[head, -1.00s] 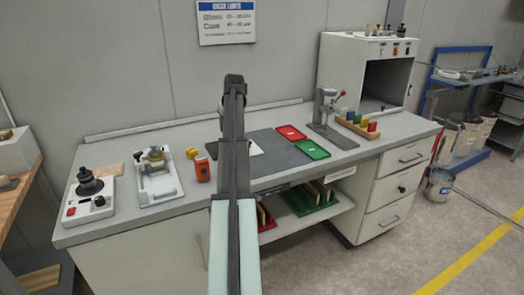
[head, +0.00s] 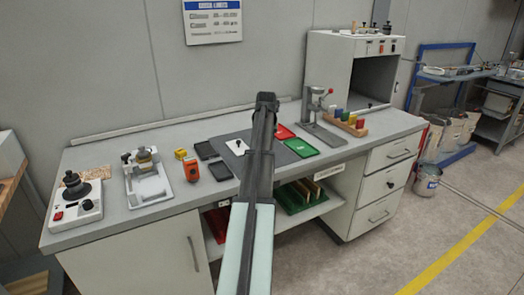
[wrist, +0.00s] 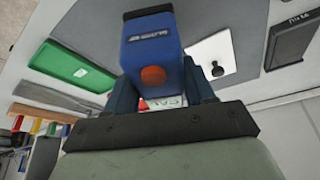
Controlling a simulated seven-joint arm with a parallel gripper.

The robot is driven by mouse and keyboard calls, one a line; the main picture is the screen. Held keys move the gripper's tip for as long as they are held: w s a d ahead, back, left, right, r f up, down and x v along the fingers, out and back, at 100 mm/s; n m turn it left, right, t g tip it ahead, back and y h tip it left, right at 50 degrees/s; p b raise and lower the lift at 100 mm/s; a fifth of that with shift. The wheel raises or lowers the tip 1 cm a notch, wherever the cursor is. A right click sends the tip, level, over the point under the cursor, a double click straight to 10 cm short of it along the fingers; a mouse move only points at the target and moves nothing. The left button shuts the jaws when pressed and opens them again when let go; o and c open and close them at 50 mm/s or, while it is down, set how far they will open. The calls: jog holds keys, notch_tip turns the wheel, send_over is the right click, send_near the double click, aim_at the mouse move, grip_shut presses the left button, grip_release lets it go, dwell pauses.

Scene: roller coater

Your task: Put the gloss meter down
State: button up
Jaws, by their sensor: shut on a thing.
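The gloss meter, a blue block with a white marking and an orange round button (wrist: 152,50), is in my gripper (wrist: 160,88), whose two fingers close on its sides in the wrist view. In the head view my arm hides the gripper and the meter. The arm reaches over the grey mat (head: 285,158) on the bench, between a white plate with a black knob (head: 238,146) and the green tray (head: 300,148). The wrist view also shows the white plate (wrist: 208,52) right of the meter and the green tray (wrist: 75,66) left of it. I cannot tell whether the meter touches the mat.
A press stand (head: 318,110) and a wooden rack of coloured blocks (head: 345,122) stand at the right.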

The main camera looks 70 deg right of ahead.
jog(key=shift+f, duration=2.8)
jog(key=shift+f, duration=0.15)
jog(key=o, duration=1.3)
jog(key=v, duration=1.2)
jog(key=shift+s+a, duration=0.1)
